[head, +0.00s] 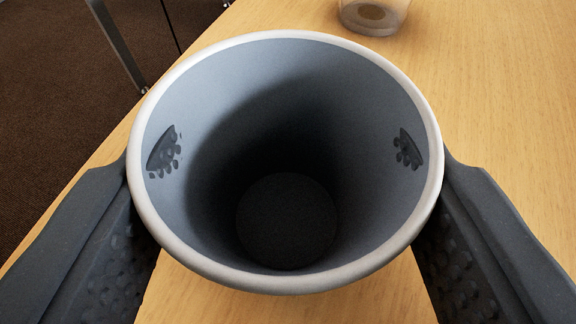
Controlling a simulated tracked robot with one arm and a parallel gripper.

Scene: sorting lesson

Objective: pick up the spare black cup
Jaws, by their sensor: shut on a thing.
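A cup (290,62) fills the middle of the head view, its open mouth facing the camera. Its inside is blue-grey, darkening to a near-black round bottom, and its rim is pale grey-white; its outer wall is mostly hidden, so I cannot tell the outside colour. The cup looks empty. My gripper (286,152) is shut on it, with one dark textured finger on the left side and one on the right. Small dark bumpy patches, like finger pads, show on the inner wall at both sides. I cannot tell whether the cup's base touches the table.
A wooden table (500,120) lies beneath, clear on the right. A clear container (373,16) stands at the top, cut off by the frame, with something dark at its bottom. The table's edge runs along the left, with brown carpet (50,90) and a metal leg (118,45) beyond.

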